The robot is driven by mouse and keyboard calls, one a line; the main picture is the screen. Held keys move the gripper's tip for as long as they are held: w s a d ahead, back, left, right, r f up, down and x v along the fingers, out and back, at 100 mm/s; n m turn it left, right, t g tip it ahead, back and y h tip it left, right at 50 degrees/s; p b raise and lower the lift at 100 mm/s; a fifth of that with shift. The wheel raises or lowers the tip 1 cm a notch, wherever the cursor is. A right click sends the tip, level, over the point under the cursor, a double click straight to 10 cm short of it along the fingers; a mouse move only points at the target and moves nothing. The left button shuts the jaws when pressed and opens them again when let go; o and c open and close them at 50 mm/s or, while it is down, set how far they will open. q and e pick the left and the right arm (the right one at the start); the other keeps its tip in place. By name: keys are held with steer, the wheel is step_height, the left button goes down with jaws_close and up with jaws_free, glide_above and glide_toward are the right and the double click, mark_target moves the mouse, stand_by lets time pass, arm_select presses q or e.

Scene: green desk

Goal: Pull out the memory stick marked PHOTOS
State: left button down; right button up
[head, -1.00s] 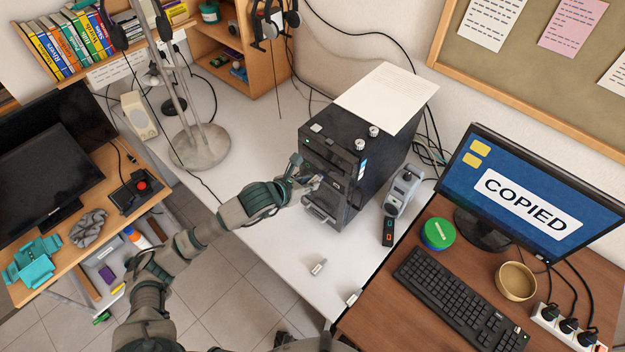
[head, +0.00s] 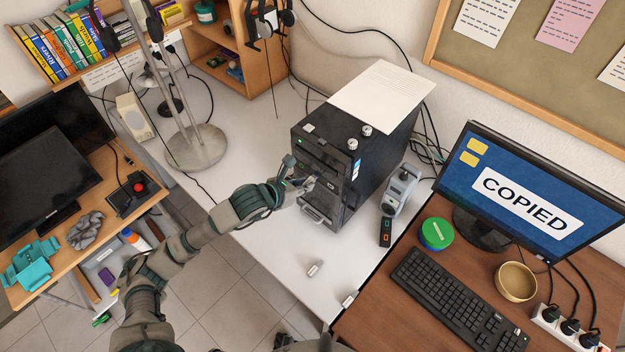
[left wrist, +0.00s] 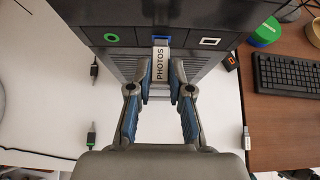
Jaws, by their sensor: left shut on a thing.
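The memory stick marked PHOTOS (left wrist: 160,66) is a pale stick lettered in black, at the blue-edged port in the middle of the black computer tower's front. The tower (head: 352,150) stands on the white desk in the head view. My left gripper (left wrist: 160,84) is shut on the stick, one finger on each side. In the head view the left gripper (head: 304,183) is at the tower's front, and the stick is too small to make out there. How deep the stick sits in the port is not clear. My right gripper does not show.
The monitor (head: 530,200) reads COPIED. Loose small sticks lie on the white desk, one in front of the tower (head: 315,268) and one by the brown desk (head: 348,301). A grey device (head: 399,190) stands right of the tower. A metal stand (head: 197,149) is at left.

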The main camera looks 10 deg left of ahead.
arm_select(q)
steer(key=shift+s+a+f, duration=0.2)
steer(key=shift+f, duration=0.1)
steer(key=shift+s+a+r, duration=0.2)
steer(key=shift+s+a, duration=0.05)
steer(key=shift+a, duration=0.25)
steer(key=shift+a+r, duration=0.2)
steer(key=shift+r, duration=0.1)
steer(key=shift+s+a+f, duration=0.1)
steer(key=shift+a, duration=0.3)
steer(key=shift+s+b, duration=0.1)
steer(key=shift+b, duration=0.2)
steer(key=shift+s+d, duration=0.55)
